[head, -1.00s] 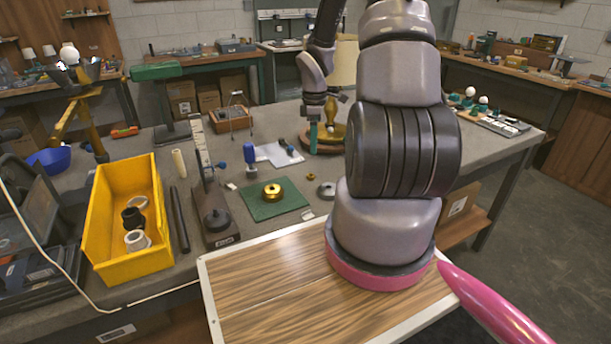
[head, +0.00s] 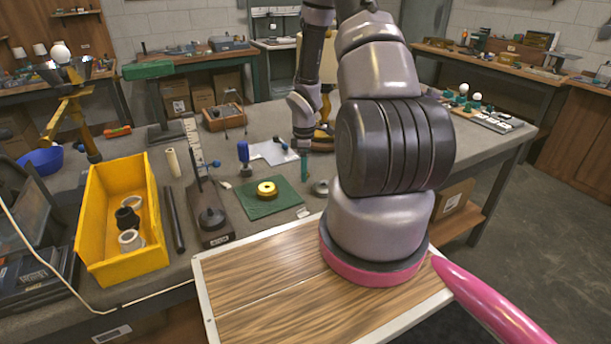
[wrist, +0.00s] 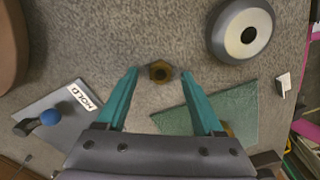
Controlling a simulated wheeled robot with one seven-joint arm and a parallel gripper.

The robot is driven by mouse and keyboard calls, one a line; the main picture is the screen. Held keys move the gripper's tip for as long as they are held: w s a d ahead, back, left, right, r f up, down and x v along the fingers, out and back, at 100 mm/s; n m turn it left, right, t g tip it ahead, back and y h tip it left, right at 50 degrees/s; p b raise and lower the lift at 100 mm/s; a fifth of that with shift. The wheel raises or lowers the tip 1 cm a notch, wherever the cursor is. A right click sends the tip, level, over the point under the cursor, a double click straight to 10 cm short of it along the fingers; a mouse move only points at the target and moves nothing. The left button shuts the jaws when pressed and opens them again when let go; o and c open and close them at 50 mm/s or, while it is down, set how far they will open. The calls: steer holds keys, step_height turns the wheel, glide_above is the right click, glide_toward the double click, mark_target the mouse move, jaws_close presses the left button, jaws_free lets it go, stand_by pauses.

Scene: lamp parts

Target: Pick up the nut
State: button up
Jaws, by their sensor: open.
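The nut (wrist: 160,72) is a small brass hexagon with a dark hole, lying flat on the grey bench in the wrist view. My gripper (wrist: 160,73) is open, with one teal finger on each side of the nut and a gap to both. The nut lies at the level of the fingertips in that view; I cannot tell how high the tips are above the bench. In the head view my gripper (head: 304,168) points down at the bench, and the nut is hidden there behind the teal fingers.
A grey ring (wrist: 246,33) lies close by on the bench. A green mat (wrist: 215,108) bears a brass disc (head: 267,188). A grey sheet marked HOLD (wrist: 62,110) lies at the left of the wrist view.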

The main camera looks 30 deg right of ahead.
jaws_close()
